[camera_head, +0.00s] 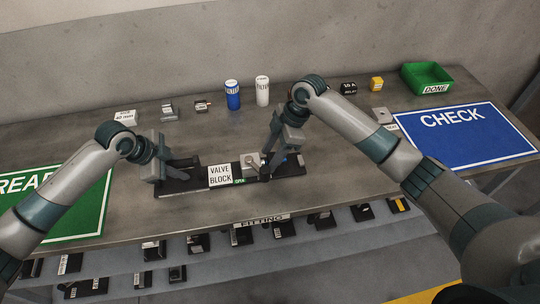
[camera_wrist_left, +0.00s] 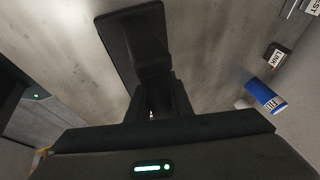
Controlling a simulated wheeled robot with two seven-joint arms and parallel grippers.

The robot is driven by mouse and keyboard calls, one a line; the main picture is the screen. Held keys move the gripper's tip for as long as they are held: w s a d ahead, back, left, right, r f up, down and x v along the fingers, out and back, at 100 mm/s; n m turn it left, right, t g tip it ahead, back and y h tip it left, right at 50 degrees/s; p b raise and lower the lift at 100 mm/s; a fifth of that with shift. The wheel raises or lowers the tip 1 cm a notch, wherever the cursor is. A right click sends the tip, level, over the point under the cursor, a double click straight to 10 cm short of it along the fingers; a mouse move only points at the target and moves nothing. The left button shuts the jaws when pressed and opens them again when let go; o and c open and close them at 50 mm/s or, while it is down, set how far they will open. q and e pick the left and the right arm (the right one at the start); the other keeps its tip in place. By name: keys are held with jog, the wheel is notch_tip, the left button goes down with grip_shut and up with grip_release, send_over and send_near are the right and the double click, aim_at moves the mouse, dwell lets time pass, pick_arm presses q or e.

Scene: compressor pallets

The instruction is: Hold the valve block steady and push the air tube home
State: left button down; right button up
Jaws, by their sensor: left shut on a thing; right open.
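The valve block (camera_head: 220,175) lies on the table as a long dark bar with a white VALVE BLOCK label, a small green tag and a grey block on top. My left gripper (camera_head: 180,172) is shut on its left end. In the left wrist view the dark bar (camera_wrist_left: 128,38) runs up from between the left fingers (camera_wrist_left: 152,100). My right gripper (camera_head: 268,166) is open over the bar's right part, beside the grey block. A little blue shows beside the right fingers; I cannot tell whether it is the air tube, which I cannot otherwise make out.
A green sign (camera_head: 60,205) lies at left, a blue CHECK sign (camera_head: 455,135) at right. A blue can (camera_head: 233,96), a white can (camera_head: 262,92), small parts and a green DONE bin (camera_head: 427,78) stand along the back. Parts shelves sit below the front edge.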

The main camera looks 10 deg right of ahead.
pick_arm(q)
jog(key=shift+s+f, duration=0.25)
jog(key=shift+f, duration=0.2)
pick_arm(e)
jog(key=v, duration=1.1)
jog(key=shift+r, duration=0.25)
jog(key=shift+s, duration=0.1)
pick_arm(q)
jog(key=c, duration=1.5)
grip_release()
jog(key=shift+a+r, duration=0.2)
jog(key=shift+r, duration=0.25)
jog(key=v, duration=1.1)
jog(key=shift+w+r, duration=0.15)
jog(key=shift+r, duration=0.3)
